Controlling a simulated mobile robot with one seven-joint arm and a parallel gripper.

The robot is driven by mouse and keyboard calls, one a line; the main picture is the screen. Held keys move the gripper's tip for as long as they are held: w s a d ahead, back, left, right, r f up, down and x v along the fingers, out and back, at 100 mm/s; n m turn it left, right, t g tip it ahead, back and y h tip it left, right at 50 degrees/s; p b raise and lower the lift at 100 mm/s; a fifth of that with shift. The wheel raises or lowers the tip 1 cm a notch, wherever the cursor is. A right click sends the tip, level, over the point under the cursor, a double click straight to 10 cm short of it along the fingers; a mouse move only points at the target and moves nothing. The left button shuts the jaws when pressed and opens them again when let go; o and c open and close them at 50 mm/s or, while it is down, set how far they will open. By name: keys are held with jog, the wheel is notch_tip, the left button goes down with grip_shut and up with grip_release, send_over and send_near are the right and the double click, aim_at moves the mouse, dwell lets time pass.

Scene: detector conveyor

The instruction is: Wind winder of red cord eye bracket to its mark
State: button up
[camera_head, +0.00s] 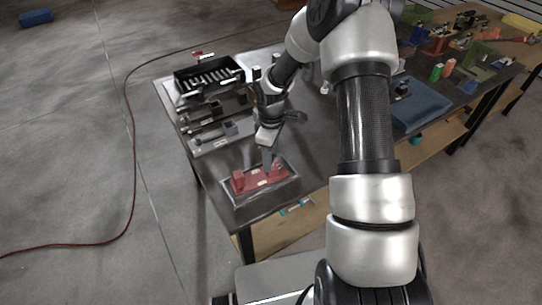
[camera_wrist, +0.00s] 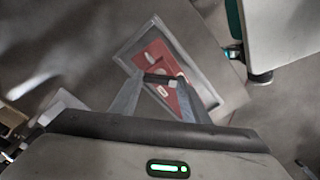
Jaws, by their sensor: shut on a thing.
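The red cord eye bracket (camera_head: 258,182) sits in a shallow grey-rimmed tray (camera_head: 236,203) at the near corner of the bench. In the wrist view the red bracket (camera_wrist: 160,62) lies beyond my fingers, with pale labels on it. My gripper (camera_head: 268,166) points down at the right part of the bracket. In the wrist view my gripper (camera_wrist: 160,80) has its fingertips against the ends of a small dark piece, which looks like the winder (camera_wrist: 162,79). The mark cannot be made out, and my fingers cover part of the bracket.
A black rack of pale cylinders (camera_head: 208,77) and dark fixtures (camera_head: 203,125) stand behind on the bench. A blue case (camera_head: 420,105) lies to the right, past my arm. A red cord (camera_head: 130,150) runs over the floor at left. The bench edge is close to the tray.

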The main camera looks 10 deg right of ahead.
jog(key=shift+f+m+b, duration=0.1)
jog(key=shift+m+b, duration=0.2)
jog(key=shift+c, duration=0.2)
jog(key=m+b, duration=0.2)
jog(key=m, duration=0.1)
jog(key=shift+m+b, duration=1.3)
jog(key=shift+m, duration=1.4)
jog(key=o, duration=1.1)
notch_tip(320, 180, up, 18)
jog(key=shift+f, duration=0.15)
